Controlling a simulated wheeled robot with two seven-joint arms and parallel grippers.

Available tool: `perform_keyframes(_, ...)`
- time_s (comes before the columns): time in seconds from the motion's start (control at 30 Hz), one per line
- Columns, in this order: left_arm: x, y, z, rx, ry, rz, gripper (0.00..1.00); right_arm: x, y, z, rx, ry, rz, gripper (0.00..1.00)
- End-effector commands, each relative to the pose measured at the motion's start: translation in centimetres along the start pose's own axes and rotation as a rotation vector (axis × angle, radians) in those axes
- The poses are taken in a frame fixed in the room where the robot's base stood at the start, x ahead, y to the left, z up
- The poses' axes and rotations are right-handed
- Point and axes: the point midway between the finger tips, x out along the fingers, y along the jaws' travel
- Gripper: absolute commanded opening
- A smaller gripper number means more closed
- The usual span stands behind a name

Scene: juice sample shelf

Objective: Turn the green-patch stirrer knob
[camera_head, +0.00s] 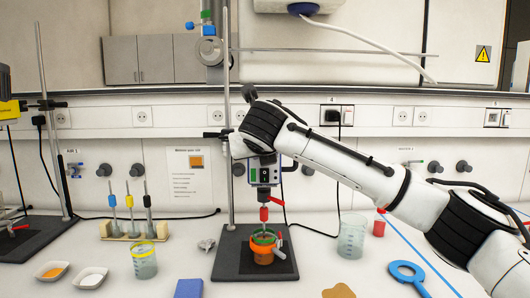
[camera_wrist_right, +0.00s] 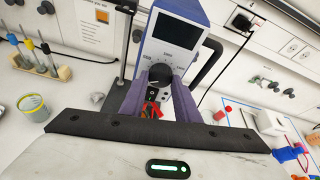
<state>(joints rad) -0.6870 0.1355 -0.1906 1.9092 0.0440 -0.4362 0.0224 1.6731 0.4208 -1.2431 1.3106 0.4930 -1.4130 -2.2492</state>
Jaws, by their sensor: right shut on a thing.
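In the right wrist view the stirrer (camera_wrist_right: 178,32) is a blue-purple unit with a dark screen. Its black round knob (camera_wrist_right: 160,71) sits below the screen. The purple fingers of my right gripper (camera_wrist_right: 160,82) are on either side of the knob and shut on it. In the head view my right arm reaches in from the right and covers much of the stirrer (camera_head: 265,173); knob and fingertips are hidden there. My left gripper is not in view.
Below the stirrer a red clamp (camera_head: 264,213) and an orange vessel (camera_head: 263,253) stand over a dark base plate (camera_head: 225,262). A beaker (camera_head: 352,236) stands to the right. A yellow-rimmed beaker (camera_head: 144,261) and a wooden rack (camera_head: 134,233) stand to the left.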

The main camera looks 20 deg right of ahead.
Motion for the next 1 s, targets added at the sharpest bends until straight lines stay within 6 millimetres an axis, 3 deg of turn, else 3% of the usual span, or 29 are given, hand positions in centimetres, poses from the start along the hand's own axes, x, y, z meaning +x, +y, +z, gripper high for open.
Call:
perform_keyframes(0.1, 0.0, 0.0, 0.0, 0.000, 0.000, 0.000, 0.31, 0.0, 0.0, 0.0, -0.003, -0.001, 0.001, 0.06)
perform_keyframes(0.13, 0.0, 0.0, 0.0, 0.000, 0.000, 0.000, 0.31, 0.0, 0.0, 0.0, -0.003, -0.001, 0.001, 0.30)
perform_keyframes(0.23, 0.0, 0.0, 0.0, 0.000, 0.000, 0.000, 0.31, 0.0, 0.0, 0.0, -0.002, -0.001, 0.001, 0.47)
perform_keyframes(0.63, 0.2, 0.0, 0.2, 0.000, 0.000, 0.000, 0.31, -0.7, 0.1, 0.0, 0.000, -0.002, 0.002, 0.47)
perform_keyframes(1.0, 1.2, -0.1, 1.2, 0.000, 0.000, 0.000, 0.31, -7.5, 0.1, 0.0, 0.000, -0.005, 0.003, 0.47)
